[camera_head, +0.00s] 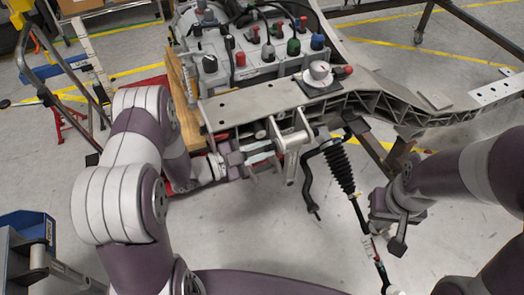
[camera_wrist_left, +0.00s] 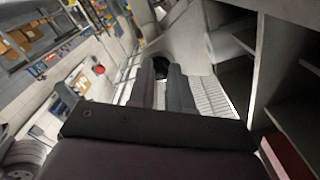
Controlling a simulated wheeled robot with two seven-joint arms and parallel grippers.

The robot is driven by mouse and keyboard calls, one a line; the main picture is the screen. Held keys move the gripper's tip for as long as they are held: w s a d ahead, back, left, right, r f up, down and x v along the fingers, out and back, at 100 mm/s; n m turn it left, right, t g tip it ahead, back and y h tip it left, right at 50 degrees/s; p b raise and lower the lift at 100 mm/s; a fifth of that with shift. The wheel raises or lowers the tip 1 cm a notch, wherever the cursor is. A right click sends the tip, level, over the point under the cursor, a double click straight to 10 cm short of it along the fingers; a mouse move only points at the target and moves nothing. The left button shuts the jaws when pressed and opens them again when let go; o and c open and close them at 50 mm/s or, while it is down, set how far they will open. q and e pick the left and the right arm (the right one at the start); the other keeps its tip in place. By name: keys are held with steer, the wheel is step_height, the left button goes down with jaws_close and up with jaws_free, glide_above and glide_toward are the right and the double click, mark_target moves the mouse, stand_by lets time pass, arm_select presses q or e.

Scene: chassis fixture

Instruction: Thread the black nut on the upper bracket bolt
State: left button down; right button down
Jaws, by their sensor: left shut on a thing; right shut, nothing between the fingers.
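My left gripper (camera_head: 270,150) is at the grey bracket (camera_head: 291,142) under the front edge of the chassis. In the left wrist view its two fingers (camera_wrist_left: 161,72) are shut on a small dark thing, the black nut (camera_wrist_left: 159,64), at their tips. Most of the nut is hidden by the fingers. A pale metal surface of the fixture stands just beyond it. I cannot make out the upper bracket bolt, nor whether the nut touches it. My right gripper (camera_head: 397,232) is shut and empty at the lower right, beside the shaft with the black bellows (camera_head: 338,165).
The chassis beam (camera_head: 255,104) runs above my left gripper. A black bent bar (camera_head: 309,185) hangs right of the bracket.

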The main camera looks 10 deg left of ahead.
arm_select(q)
steer(key=m+b, duration=0.1)
steer(key=m, duration=0.2)
steer(key=shift+s+f+b, duration=0.1)
steer(key=shift+f+b, duration=0.1)
steer(key=shift+b, duration=0.15)
steer(key=c, duration=1)
jaws_free()
steer(key=shift+o, duration=0.2)
steer(key=shift+r, duration=0.1)
steer(key=shift+a, duration=0.1)
